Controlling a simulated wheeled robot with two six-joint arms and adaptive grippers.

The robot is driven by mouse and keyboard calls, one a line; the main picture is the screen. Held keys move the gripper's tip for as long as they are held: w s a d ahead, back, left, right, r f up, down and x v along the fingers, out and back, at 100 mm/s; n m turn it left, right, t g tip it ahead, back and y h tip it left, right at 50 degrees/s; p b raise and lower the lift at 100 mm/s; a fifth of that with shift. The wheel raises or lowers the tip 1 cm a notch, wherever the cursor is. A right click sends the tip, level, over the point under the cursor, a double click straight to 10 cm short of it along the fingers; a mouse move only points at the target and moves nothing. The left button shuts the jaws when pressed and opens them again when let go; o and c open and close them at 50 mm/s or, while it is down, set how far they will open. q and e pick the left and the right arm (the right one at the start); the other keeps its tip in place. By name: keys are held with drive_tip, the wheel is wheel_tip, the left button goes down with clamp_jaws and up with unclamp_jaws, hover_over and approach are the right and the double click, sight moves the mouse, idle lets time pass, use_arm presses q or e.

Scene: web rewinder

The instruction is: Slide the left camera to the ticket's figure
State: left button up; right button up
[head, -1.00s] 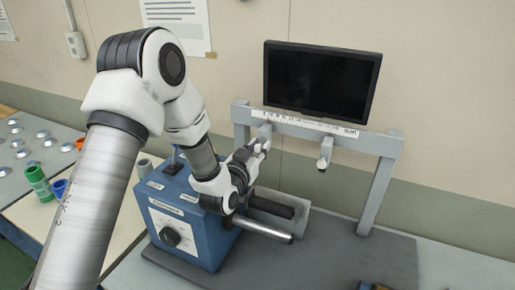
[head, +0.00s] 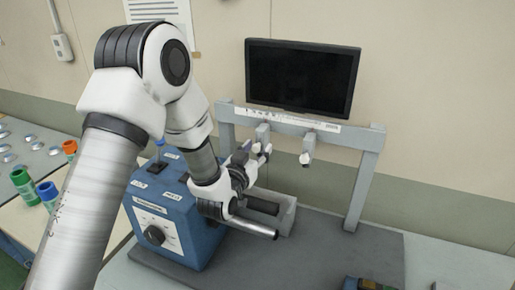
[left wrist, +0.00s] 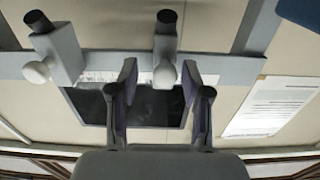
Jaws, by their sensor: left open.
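The left camera (head: 263,134), a grey block with a white knob, hangs on the grey rail (head: 228,109) under the monitor. It also shows in the left wrist view (left wrist: 165,45), which looks upside down. My left gripper (head: 257,150) is at its knob. In the wrist view my open fingers (left wrist: 160,80) stand on either side of the white knob, with gaps visible on both sides. The right camera (head: 308,147) hangs on the same rail to the right, free of the gripper. The rail's scale label (head: 320,126) is too small to read. My right gripper is out of view.
A dark monitor (head: 302,77) stands above the rail. A blue control box (head: 165,225) with a dial and a roller (head: 255,229) lie below my left arm. Green and blue containers (head: 24,185) stand at left. The grey mat is mostly clear at right.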

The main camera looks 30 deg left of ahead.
use_arm(q)
drive_tip(key=s, duration=0.6)
drive_tip(key=shift+s, duration=0.35)
